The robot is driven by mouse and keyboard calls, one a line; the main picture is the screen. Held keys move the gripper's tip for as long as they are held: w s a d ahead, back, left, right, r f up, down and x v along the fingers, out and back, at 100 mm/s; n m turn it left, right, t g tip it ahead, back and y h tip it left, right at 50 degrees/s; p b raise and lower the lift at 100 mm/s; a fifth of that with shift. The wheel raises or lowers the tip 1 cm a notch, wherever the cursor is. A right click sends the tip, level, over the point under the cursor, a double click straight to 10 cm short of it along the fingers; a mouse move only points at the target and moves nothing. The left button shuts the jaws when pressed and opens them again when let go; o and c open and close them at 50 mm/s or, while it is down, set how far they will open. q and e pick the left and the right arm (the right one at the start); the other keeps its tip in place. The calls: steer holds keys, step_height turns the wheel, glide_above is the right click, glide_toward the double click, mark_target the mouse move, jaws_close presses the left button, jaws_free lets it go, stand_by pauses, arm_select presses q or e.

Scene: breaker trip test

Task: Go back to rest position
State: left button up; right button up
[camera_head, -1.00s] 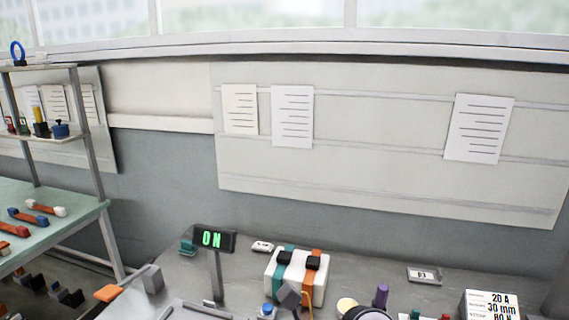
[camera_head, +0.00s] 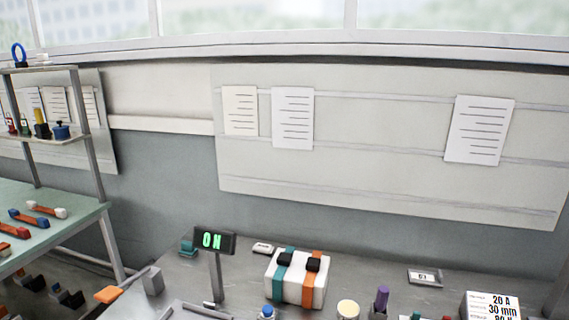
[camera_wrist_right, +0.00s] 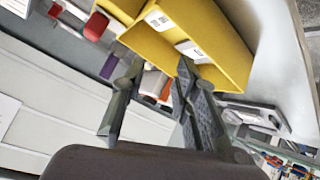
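My right gripper (camera_wrist_right: 160,68) shows in the right wrist view with its two dark fingers apart and nothing held between them. Its tips point toward a yellow box-like holder (camera_wrist_right: 190,35) with white labels, which lies behind them. In the head view neither gripper is in sight. There, a white breaker block (camera_head: 297,283) with a teal band, an orange band and two black knobs stands on the grey bench. A small display (camera_head: 214,241) on a post beside it reads ON in green.
A green side table (camera_head: 75,220) with a shelf is at left.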

steer(key=s+f+m+g, duration=0.1)
steer(key=s+f+g, duration=0.55)
steer(key=s, duration=0.75)
step_height(320, 180, down, 26)
steer(key=s+f+g, duration=0.1)
steer(key=s+d+f+g, duration=0.1)
steer(key=s+d+f, duration=0.2)
steer(key=s+f, duration=1.3)
steer(key=shift+s+y, duration=0.3)
steer(key=shift+s, duration=0.15)
